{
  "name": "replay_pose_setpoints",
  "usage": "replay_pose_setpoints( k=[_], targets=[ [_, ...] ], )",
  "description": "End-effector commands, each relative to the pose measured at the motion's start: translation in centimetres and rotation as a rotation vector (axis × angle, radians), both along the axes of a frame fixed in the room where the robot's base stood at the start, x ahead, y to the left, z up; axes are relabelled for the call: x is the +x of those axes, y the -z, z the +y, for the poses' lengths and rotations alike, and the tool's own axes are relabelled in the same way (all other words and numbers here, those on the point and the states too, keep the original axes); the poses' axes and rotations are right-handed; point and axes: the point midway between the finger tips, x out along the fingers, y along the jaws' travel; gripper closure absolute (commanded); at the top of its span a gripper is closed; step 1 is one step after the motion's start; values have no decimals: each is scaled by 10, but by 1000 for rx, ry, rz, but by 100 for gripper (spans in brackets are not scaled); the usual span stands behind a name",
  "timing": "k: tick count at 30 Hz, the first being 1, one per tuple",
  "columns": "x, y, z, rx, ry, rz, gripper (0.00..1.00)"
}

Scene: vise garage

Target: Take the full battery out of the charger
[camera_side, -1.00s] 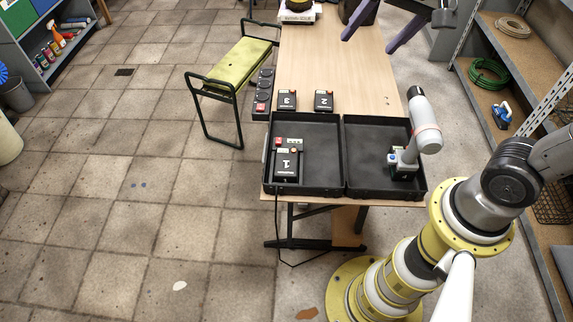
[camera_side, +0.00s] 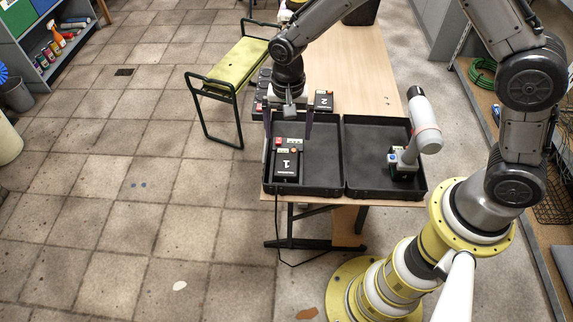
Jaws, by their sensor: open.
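A black battery marked 1 (camera_side: 287,166) sits in the charger in the left black tray (camera_side: 318,186). The charger (camera_side: 281,143) shows small lights and a red patch at its back edge. My gripper (camera_side: 288,134) is open and points down above the left tray, its two dark fingers spread apart just behind and above battery 1. Nothing shows between the fingers. A second battery marked 2 (camera_side: 323,100) lies on the table behind the trays. The battery marked 3 is hidden behind my gripper.
The right black tray (camera_side: 368,185) holds a grey and white tool (camera_side: 426,138) standing upright on a dark base. A green-topped bench (camera_side: 238,66) stands left of the wooden table (camera_side: 350,60). The table right of battery 2 is clear.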

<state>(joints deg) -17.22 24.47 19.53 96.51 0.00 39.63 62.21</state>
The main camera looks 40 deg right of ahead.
Motion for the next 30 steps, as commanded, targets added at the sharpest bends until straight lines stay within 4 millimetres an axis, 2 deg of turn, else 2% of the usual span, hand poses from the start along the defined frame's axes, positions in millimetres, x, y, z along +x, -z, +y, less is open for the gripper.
replay_pose_setpoints(
  k=[1, 6, 14, 24, 30],
  targets=[
    [-1, 12, 0, -1, 0, 4, 0],
    [-1, 38, 0, -1, 0, 2, 0],
    [-1, 55, 2, 0, 0, -1, 0],
    [-5, 98, 9, 0, 1, 0, 0],
    [-5, 102, 9, 1, 1, -3, 0]
  ],
)
